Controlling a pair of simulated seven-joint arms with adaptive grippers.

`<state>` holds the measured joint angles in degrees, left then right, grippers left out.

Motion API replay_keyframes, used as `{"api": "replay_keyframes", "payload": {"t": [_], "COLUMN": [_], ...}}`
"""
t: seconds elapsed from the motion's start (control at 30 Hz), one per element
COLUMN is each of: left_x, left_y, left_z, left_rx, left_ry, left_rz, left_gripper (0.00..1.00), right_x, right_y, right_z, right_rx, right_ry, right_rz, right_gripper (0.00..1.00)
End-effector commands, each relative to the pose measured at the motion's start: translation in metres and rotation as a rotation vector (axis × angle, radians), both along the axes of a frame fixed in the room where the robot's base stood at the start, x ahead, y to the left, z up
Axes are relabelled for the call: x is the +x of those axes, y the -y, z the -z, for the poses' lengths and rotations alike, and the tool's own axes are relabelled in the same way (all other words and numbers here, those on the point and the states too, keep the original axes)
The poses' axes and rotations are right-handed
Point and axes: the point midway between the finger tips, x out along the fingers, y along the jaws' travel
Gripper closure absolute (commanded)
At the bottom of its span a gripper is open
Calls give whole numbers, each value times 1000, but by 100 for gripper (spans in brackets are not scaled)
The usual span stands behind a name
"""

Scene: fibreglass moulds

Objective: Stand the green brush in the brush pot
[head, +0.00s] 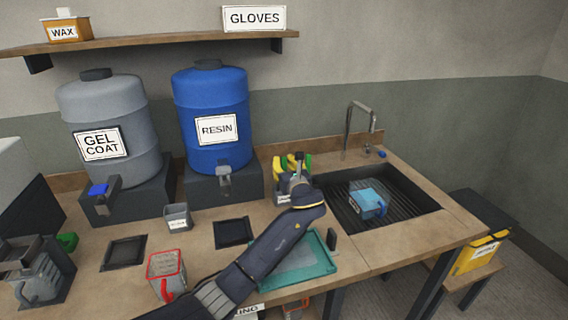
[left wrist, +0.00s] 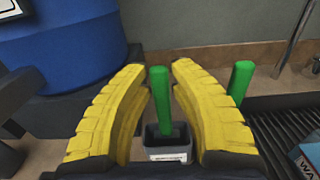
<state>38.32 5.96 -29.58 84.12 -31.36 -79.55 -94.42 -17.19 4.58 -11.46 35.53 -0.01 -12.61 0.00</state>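My left gripper (left wrist: 158,68) points at the grey brush pot with its two yellow fingers apart. A green brush (left wrist: 160,100) stands upright between the fingertips in the left wrist view, with thin gaps at its sides. Its lower end is inside the labelled brush pot (left wrist: 168,157). A second green handle (left wrist: 240,80) leans to the right beyond the right finger; its lower part is hidden. In the head view, my left gripper (head: 285,165) is at the pot (head: 283,198), which my arm partly covers. My right gripper is not in view.
The blue resin drum (head: 212,120) stands behind on the left. The sink (head: 400,195) with a blue box (head: 367,202) lies to the right. My left arm passes over a teal tray (head: 325,265). A red-rimmed cup (head: 165,272) stands at the front left.

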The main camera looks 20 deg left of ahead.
Motion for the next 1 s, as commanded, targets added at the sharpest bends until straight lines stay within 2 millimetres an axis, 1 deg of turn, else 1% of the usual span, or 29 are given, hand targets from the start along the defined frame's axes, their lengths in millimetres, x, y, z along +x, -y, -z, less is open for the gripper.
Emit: {"api": "replay_keyframes", "payload": {"t": [0.03, 0.13, 0.17, 0.4, 0.53, 0.67, 1.0], "left_x": [0, 0, 0, 0, -6, -20, -70], "left_y": [0, 0, 0, 0, 5, 14, 46], "left_z": [0, 0, 0, 0, 1, 1, 0], "left_rx": [0, 0, 0, 0, -1, -1, -2], "left_ry": [0, 0, 0, 0, 0, 0, 0], "left_rz": [0, 0, 0, 0, 2, 2, 2], "left_gripper": [73, 62, 60, 60, 60, 60, 60], "right_x": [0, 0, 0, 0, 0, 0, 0], "right_y": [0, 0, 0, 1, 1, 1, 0], "right_z": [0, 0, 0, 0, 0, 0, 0], "right_rx": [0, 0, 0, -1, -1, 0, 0], "right_ry": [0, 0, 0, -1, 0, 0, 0], "right_rz": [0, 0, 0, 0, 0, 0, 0], "right_gripper": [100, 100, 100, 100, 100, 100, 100]}}
